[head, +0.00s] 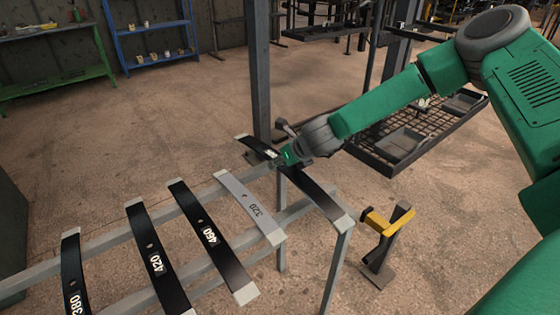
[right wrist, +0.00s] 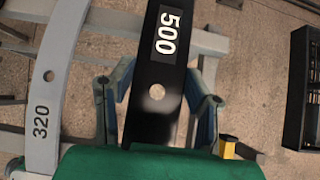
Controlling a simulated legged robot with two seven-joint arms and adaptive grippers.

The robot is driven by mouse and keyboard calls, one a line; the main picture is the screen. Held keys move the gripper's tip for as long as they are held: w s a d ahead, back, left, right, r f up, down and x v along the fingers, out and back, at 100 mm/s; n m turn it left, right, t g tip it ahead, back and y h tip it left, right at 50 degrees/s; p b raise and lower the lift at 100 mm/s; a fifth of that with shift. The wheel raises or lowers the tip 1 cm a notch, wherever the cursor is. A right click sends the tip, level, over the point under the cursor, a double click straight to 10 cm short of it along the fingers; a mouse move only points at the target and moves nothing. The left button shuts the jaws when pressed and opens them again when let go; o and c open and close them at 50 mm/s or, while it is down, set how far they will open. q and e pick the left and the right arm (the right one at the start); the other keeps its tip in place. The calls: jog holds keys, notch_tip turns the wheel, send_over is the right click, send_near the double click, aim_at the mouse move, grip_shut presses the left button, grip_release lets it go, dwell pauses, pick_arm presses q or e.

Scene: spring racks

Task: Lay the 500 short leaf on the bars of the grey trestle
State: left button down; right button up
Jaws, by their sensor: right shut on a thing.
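The 500 leaf (head: 318,190) is a dark curved strip with pale ends. It spans the right end of the grey trestle (head: 337,270), crossing above both bars; I cannot tell if it touches them. My right gripper (head: 287,157) is shut on this leaf toward its far end. In the right wrist view the label 500 shows on the black leaf (right wrist: 157,70), with the gripper's fingers (right wrist: 158,95) on both sides of it. My left gripper is not in view.
On the trestle, left of the 500 leaf, lie a light grey 320 leaf (head: 250,205) and black 460 (head: 210,235), 420 (head: 150,255) and 380 (head: 72,275) leaves. A yellow-topped stand (head: 385,222) is at the right. A mesh rack (head: 425,135) stands behind my right arm.

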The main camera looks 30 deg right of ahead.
jog(key=shift+w+f+b, duration=0.1)
jog(key=shift+f+b, duration=0.55)
jog(key=shift+f, duration=0.05)
notch_tip(320, 180, down, 4)
jog(key=b, duration=0.3)
jog(key=shift+r, duration=0.2)
jog(key=o, duration=1.4)
jog(key=shift+a, duration=0.25)
